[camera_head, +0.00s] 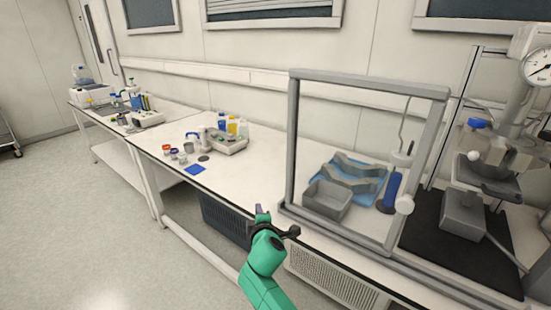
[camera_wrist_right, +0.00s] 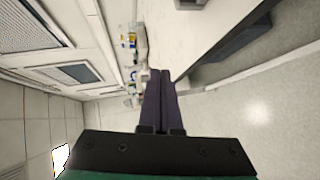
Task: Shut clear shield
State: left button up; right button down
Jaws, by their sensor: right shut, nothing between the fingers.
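The clear shield is a see-through panel in a grey frame (camera_head: 370,82), upright at the bench's front edge, right of the middle in the head view. A round white knob (camera_head: 404,204) shows near its lower right side. I cannot tell how far the shield is swung. My right gripper (camera_head: 259,209) is in front of the bench, left of and below the frame's lower left corner, apart from it. Its dark fingers are together with nothing between them, as the right wrist view (camera_wrist_right: 160,73) shows. The shield does not clearly show in that view. My left gripper is out of view.
Behind the panel are a grey tray (camera_head: 327,201), a blue mat with grey holders and a blue cylinder (camera_head: 391,189). A reactor with a gauge (camera_head: 537,67) stands at right. Bottles and a blue pad (camera_head: 195,169) are on the bench to the left. Open floor lies at left.

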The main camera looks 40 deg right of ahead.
jog(key=s+d+r+t+h, duration=0.1)
jog(key=d+r+h, duration=0.1)
jog(key=r, duration=0.5)
jog(key=s+d+r+h, duration=0.1)
jog(key=s+r+h, duration=0.1)
jog(key=r, duration=0.6)
jog(key=w+d+p, duration=0.3)
jog(key=w+d, duration=0.1)
jog(key=d, duration=0.2)
jog(key=shift+w+d+f+m, duration=0.3)
jog(key=shift+w+d+f, duration=0.05)
jog(key=shift+d+f, duration=0.1)
